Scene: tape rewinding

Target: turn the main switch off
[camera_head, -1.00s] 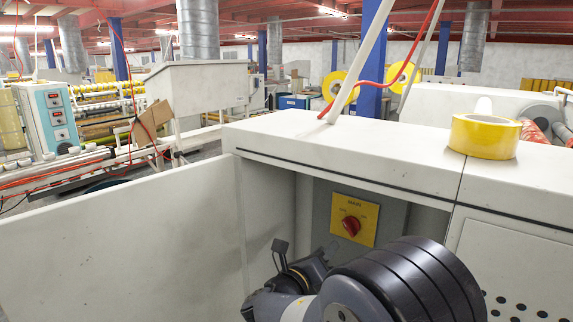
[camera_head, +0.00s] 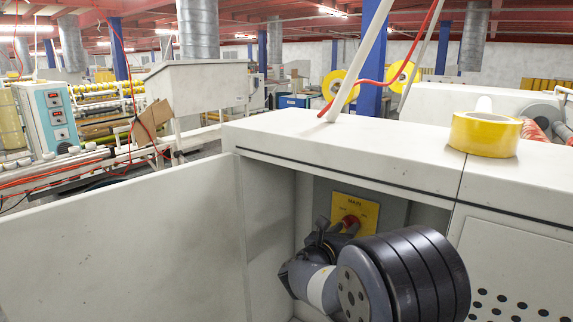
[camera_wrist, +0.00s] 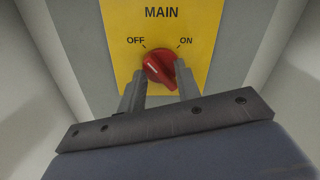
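The main switch is a red rotary knob (camera_wrist: 158,67) on a yellow plate (camera_wrist: 205,25) marked MAIN, with OFF at upper left and ON at upper right. Its pale mark lies on the knob's left part, on the OFF side. My gripper (camera_wrist: 160,80) is at the knob, with one finger on each side of its lower part. Whether the fingers press on it is unclear. In the head view, the knob (camera_head: 351,221) shows just above my gripper, whose fingers are hard to make out. The yellow plate (camera_head: 368,208) is partly covered by my wrist.
The switch sits in a recess of a white machine cabinet (camera_head: 330,145), with walls on both sides and a top overhang. A pale panel (camera_head: 120,240) stands to the left. A yellow tape roll (camera_head: 484,134) lies on the cabinet top.

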